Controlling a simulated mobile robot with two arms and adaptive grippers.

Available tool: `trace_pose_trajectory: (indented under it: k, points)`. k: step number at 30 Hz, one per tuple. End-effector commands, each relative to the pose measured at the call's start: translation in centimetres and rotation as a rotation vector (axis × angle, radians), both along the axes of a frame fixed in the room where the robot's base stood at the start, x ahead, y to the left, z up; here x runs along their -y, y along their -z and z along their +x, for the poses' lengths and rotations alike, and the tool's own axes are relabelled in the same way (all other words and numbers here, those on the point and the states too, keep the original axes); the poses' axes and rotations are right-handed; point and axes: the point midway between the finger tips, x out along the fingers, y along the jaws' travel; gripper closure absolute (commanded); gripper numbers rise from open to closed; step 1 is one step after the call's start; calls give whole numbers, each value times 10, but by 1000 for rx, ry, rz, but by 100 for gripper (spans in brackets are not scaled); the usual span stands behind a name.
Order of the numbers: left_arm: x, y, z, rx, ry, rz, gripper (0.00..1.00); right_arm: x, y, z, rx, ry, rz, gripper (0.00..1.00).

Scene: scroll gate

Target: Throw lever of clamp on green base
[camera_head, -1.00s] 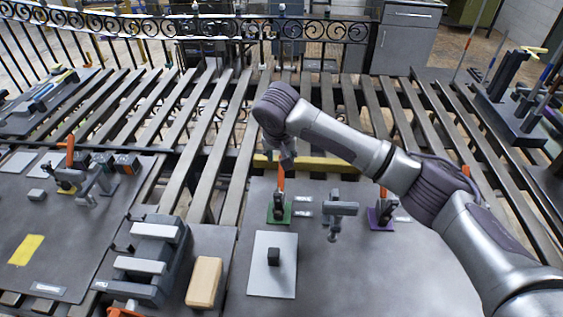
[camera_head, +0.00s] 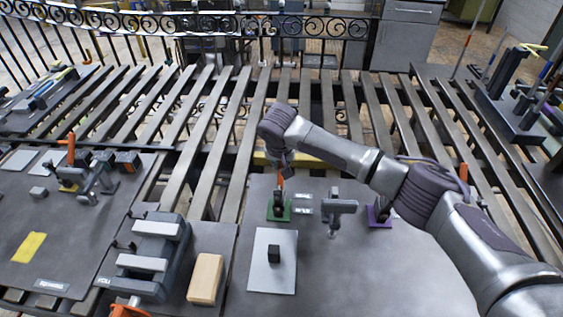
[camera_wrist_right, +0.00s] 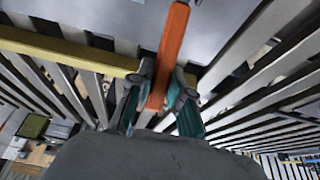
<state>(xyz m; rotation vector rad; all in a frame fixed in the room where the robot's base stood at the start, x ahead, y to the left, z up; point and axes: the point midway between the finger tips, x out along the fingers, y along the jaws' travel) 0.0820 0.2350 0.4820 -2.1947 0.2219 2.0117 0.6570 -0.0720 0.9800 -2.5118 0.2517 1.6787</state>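The green base (camera_head: 286,213) of the clamp sits near the back edge of the dark table, its dark clamp body on top. Its orange lever stands upright (camera_head: 280,182) and shows large in the right wrist view (camera_wrist_right: 171,45). My right gripper (camera_head: 284,168) reaches down from above onto the lever's top. In the right wrist view, its two teal-padded fingers (camera_wrist_right: 163,82) lie close on both sides of the lever's end and appear shut on it. My left gripper is not in view.
A clamp on a purple base (camera_head: 378,215) stands to the right, partly behind my right arm. A grey post fixture (camera_head: 338,207) stands between. A light plate (camera_head: 262,275) with a black block, a wooden block (camera_head: 206,279) and a grey rack (camera_head: 160,245) are nearer.

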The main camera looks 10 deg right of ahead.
Motion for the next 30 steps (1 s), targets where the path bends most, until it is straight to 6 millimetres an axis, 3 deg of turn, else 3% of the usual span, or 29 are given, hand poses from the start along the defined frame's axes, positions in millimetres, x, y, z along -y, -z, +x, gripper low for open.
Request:
trace_pose_trajectory:
  k: [17,30]
  points:
    - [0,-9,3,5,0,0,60,-1,-4,-3,30,0,-5,100]
    - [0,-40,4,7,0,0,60,-6,-16,-28,302,0,-56,100]
